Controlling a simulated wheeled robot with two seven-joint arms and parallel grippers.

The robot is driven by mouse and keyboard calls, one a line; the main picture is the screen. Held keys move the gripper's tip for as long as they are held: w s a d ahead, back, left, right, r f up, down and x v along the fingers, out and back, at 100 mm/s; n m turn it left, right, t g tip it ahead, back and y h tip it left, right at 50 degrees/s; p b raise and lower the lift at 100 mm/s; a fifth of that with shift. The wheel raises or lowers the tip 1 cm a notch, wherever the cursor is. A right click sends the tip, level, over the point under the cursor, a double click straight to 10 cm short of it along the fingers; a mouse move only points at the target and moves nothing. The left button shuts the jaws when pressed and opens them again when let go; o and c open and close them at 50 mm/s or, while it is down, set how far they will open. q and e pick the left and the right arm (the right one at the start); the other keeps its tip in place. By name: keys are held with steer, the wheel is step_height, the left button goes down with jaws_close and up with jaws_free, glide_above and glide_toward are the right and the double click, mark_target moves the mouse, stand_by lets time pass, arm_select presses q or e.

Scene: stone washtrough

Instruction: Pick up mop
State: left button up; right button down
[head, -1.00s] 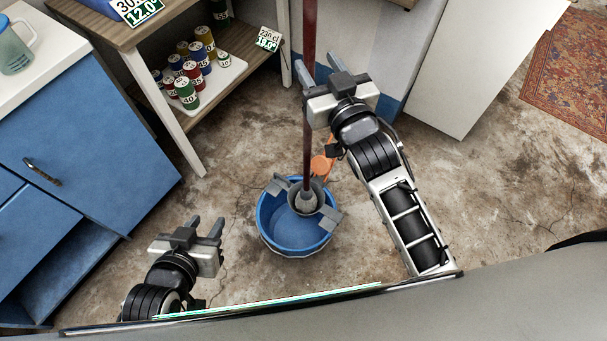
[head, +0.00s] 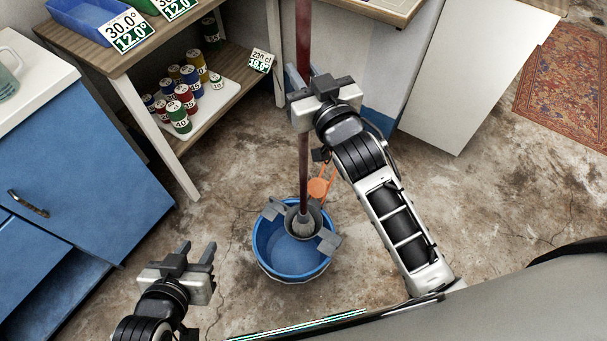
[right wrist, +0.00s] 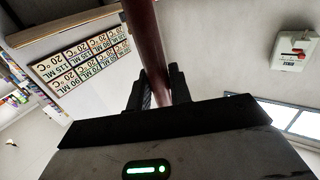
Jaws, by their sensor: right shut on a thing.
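The mop (head: 303,178) has a long dark red handle and stands upright, its lower end in the grey wringer cone of a blue bucket (head: 266,262) on the floor. My right gripper (head: 304,80) is at the upper part of the handle in the head view. In the right wrist view the handle (right wrist: 146,40) passes between the fingers of my right gripper (right wrist: 160,88), which is shut on it. My left gripper (head: 196,250) is open and empty above the floor, left of the bucket.
A wooden shelf (head: 215,112) with several coloured cans stands behind on the left. A blue cabinet (head: 95,160) is at the left, and a white panel (head: 480,75) is at the right. An orange object (head: 318,187) is beside the bucket.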

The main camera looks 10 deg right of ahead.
step_height(320, 180, up, 9)
steer(key=shift+f+p, duration=0.2)
steer(key=shift+p, duration=0.4)
step_height(320, 180, up, 4)
steer(key=shift+f+p, duration=0.25)
steer(key=shift+p, duration=0.75)
step_height(320, 180, up, 11)
steer(key=p, duration=0.4)
glide_above(307, 10)
steer(key=shift+w+a+r, duration=0.1)
steer(key=shift+w, duration=0.3)
